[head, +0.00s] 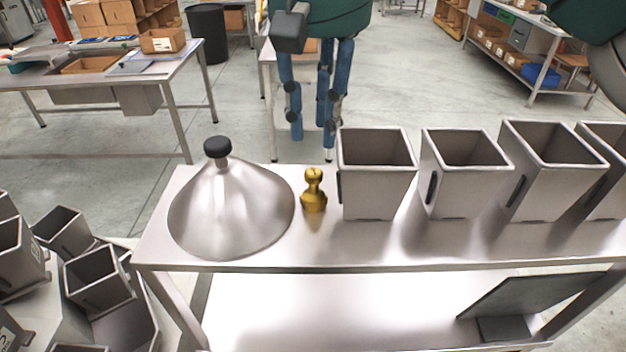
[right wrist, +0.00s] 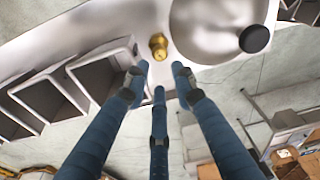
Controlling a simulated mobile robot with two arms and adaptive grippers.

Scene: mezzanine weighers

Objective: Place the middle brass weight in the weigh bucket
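A single brass weight (head: 314,192) stands upright on the steel table, between a shiny metal cone and the nearest weigh bucket (head: 376,190). It also shows in the right wrist view (right wrist: 158,46), just beyond my fingertips. My right gripper (head: 314,140) has blue fingers spread apart. It is open and empty, pointing down past the table's far edge, apart from the weight. Several grey open-topped buckets stand in a row right of the weight; I cannot tell which one the task means. No other brass weight shows.
The metal cone (head: 232,205) with a black knob stands close left of the weight. More grey buckets (head: 97,277) cluster at the lower left. The steel table's (head: 400,252) front strip is clear. A workbench (head: 100,73) stands at the back left.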

